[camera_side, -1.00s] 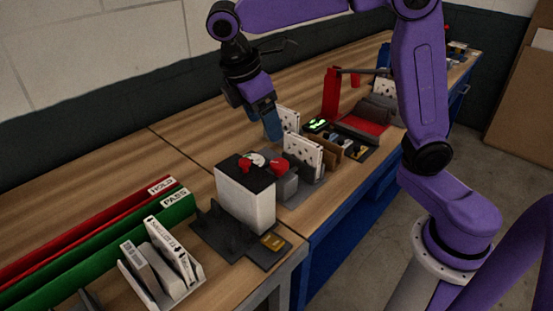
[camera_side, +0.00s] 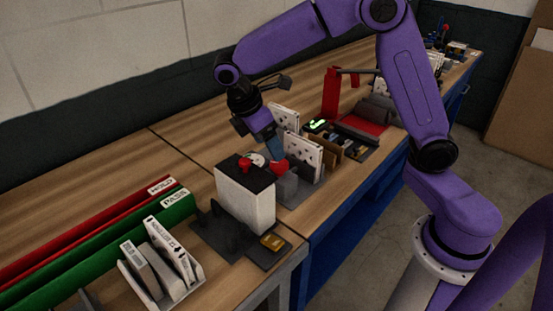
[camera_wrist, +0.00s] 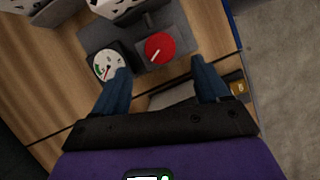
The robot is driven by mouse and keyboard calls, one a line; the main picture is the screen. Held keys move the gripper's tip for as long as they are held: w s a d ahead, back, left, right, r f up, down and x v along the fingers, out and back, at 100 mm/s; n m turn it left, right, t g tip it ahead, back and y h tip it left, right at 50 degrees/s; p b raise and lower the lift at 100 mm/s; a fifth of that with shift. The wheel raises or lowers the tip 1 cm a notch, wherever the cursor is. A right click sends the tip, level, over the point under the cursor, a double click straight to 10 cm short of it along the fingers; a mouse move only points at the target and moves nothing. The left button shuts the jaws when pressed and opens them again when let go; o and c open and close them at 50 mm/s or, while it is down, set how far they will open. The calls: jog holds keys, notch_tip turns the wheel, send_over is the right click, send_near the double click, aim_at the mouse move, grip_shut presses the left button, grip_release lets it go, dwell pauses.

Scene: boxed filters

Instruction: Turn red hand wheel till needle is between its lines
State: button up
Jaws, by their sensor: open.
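The red hand wheel (camera_wrist: 159,47) sits on a grey block (camera_wrist: 120,32) in the wrist view, its face toward the camera. In the side view the red hand wheel (camera_side: 279,167) is at the right of the white box. The round white dial (camera_wrist: 107,65) is left of the wheel, with a red needle and a green mark; whether the needle lies between its lines is too small to tell. My gripper (camera_wrist: 165,78) is open, its blue fingers apart and short of the wheel, with nothing between them. In the side view my gripper (camera_side: 273,150) is just above and behind the wheel.
A white box with a black top (camera_side: 245,202) stands close in front. White perforated filters (camera_side: 302,155) stand close to the right. A green PASS rail (camera_side: 110,245) and a rack of boxes (camera_side: 163,265) are at the left.

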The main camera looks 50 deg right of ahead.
aim_at(279, 163)
jog(key=x, duration=0.6)
jog(key=shift+d+f, duration=0.15)
jog(key=shift+f, duration=0.2)
jog(key=c, duration=1)
